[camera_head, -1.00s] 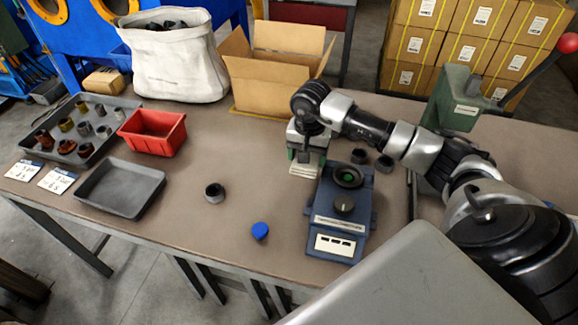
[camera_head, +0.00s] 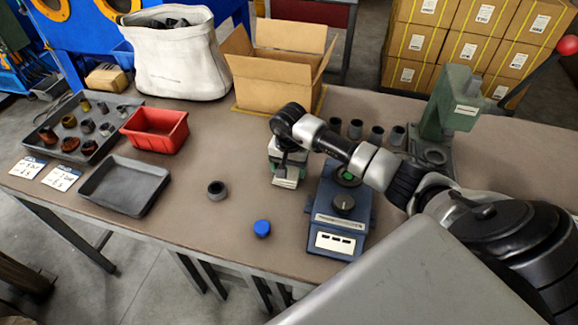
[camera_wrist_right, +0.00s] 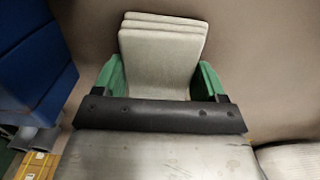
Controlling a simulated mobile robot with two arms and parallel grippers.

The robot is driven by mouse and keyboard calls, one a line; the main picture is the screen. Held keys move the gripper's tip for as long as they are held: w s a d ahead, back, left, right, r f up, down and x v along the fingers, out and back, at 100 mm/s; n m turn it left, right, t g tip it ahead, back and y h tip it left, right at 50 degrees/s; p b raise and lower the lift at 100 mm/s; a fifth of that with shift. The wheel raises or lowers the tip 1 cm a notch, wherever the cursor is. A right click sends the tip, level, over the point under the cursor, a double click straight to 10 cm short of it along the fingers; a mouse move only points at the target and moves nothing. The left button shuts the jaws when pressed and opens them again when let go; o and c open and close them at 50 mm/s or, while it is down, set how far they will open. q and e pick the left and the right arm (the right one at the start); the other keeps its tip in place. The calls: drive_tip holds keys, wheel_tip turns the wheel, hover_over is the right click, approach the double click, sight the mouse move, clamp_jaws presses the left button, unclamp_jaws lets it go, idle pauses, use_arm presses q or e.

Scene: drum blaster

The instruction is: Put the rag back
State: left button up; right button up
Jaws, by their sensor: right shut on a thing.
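The rag (camera_head: 286,182) is a pale, folded cloth in several layers, left of the blue device. My right gripper (camera_head: 287,165) points down over it, with its green fingers on either side of the cloth. In the right wrist view the rag (camera_wrist_right: 160,55) lies between the two green fingers of the right gripper (camera_wrist_right: 160,82), which is shut on it. I cannot tell whether the rag touches the table. My left gripper is not in view.
The blue device (camera_head: 340,212) stands close right of the rag. A dark ring (camera_head: 217,190) and a blue cap (camera_head: 262,228) lie left on the table (camera_head: 225,240). An empty grey tray (camera_head: 124,186), a red bin (camera_head: 155,130) and a cardboard box (camera_head: 272,80) stand farther off. A green press (camera_head: 448,105) is right.

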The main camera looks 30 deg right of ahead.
sight(289, 167)
drive_tip(key=shift+f, duration=0.2)
drive_tip(key=o, duration=0.8)
drive_tip(key=shift+r, duration=0.1)
drive_tip(key=shift+r, duration=0.2)
wheel_tip(289, 167, up, 12)
drive_tip(key=shift+b, duration=0.6)
drive_tip(key=shift+f, duration=0.1)
